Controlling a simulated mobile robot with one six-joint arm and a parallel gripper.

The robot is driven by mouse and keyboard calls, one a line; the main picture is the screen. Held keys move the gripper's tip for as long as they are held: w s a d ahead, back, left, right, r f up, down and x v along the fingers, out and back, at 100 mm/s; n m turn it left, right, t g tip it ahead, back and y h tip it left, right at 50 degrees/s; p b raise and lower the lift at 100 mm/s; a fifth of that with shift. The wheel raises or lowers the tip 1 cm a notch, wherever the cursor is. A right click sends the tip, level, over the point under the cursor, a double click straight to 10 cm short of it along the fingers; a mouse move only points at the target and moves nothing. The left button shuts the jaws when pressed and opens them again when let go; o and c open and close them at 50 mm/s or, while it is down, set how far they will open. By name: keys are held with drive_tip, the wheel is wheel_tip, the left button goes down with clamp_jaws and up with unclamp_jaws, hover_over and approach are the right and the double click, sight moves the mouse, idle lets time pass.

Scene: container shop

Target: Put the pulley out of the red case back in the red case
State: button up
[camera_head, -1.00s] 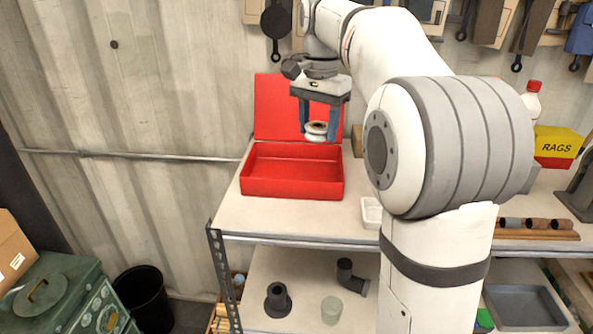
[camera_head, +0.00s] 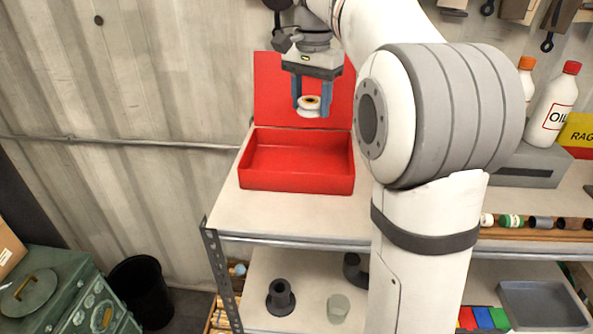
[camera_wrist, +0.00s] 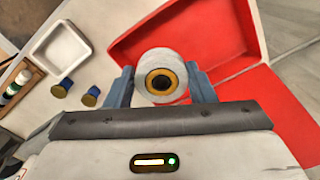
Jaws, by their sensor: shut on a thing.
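The red case (camera_head: 297,178) stands open on the left end of the bench top, with its lid upright at the back. The part of its inside that shows looks empty. My gripper (camera_head: 312,108) is shut on a white pulley with a yellow and dark centre (camera_head: 309,104). It holds the pulley above the case, in front of the lid. In the wrist view the pulley (camera_wrist: 161,77) sits between the two blue fingers, with the red case (camera_wrist: 205,38) behind it.
A white tray (camera_wrist: 59,52) and two blue-and-brass parts (camera_wrist: 90,97) lie beside the case. White bottles (camera_head: 553,105), a yellow rags box (camera_head: 580,134) and a row of small rolls (camera_head: 541,222) stand to the right. The bench in front of the case is clear.

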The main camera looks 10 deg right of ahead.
drive_tip(key=f+b, duration=0.2)
drive_tip(key=f, duration=0.4)
drive_tip(key=f+b, duration=0.2)
drive_tip(key=f, duration=0.4)
drive_tip(key=f+b, duration=0.2)
drive_tip(key=f, duration=0.4)
drive_tip(key=shift+w+d+b, duration=0.15)
drive_tip(key=shift+d+b, duration=0.15)
drive_tip(key=shift+b, duration=0.05)
drive_tip(key=shift+f, duration=0.1)
drive_tip(key=o, duration=0.9)
drive_tip(key=shift+c, duration=0.2)
wheel_tip(320, 180, up, 12)
